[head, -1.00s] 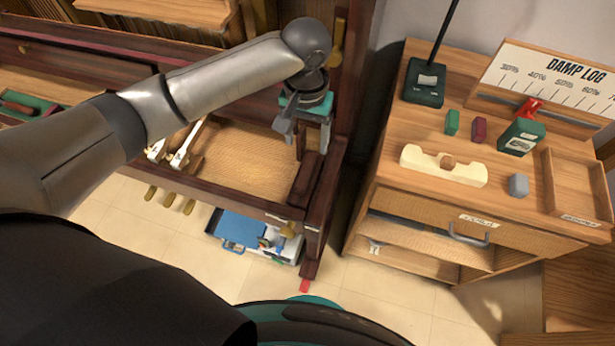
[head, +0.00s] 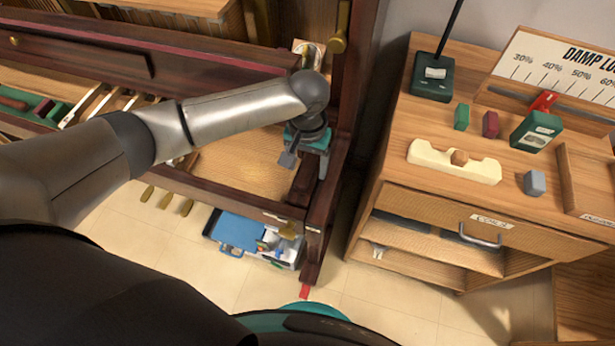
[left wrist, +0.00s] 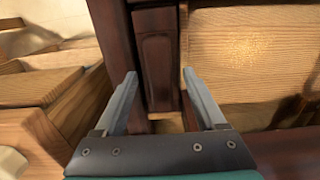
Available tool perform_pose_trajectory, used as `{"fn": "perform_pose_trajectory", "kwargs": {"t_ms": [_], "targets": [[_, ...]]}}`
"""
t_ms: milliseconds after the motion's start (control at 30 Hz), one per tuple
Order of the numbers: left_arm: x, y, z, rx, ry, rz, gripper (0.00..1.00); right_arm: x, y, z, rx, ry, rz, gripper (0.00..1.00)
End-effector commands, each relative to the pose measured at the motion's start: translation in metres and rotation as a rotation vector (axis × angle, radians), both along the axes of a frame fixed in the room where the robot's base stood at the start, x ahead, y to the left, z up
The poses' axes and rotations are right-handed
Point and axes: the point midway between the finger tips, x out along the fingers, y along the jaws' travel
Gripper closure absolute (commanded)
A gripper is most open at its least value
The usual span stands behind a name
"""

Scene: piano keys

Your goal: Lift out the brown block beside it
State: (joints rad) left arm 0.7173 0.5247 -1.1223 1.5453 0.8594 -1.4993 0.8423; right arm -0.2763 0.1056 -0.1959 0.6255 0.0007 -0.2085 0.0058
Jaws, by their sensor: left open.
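The brown block (head: 302,186) is dark and stands at the right end of the piano's key bed, against the dark side wall. In the left wrist view the block (left wrist: 157,72) lies between the fingertips. My left gripper (head: 306,163) is open, just above and behind the block in the head view. In the left wrist view the gripper's fingers (left wrist: 159,76) point at the block, one on each side. I cannot tell whether they touch it. The gripper hides the block's far part in the head view. My right gripper is not in view.
The key bed's bare wood (head: 250,165) is left of the block, with several keys (head: 95,103) farther left. A dark side post (head: 340,150) rises close on the right. A wooden cabinet (head: 400,165) with small items stands farther right. A blue-lidded box (head: 238,233) is below.

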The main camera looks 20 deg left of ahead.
Motion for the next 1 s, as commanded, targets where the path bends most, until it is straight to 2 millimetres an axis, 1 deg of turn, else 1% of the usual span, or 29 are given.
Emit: {"fn": "perform_pose_trajectory", "kwargs": {"t_ms": [33,100,133,700,767,1000], "targets": [[0.0,0.0,0.001,0.0,-0.001,0.0,0.28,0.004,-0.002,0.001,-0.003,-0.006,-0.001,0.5],[0.0,0.0,0.001,0.0,-0.001,0.0,0.28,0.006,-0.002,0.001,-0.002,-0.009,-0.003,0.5],[0.0,0.0,0.001,0.0,-0.001,0.0,0.3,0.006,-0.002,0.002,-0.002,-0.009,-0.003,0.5],[0.0,0.0,0.002,0.0,0.0,0.0,0.94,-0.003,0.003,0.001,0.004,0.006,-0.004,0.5],[0.0,0.0,0.002,0.0,0.0,0.0,1.0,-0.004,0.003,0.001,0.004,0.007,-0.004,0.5],[0.0,0.0,0.002,0.0,0.0,0.001,1.0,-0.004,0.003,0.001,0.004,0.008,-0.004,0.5]]}}
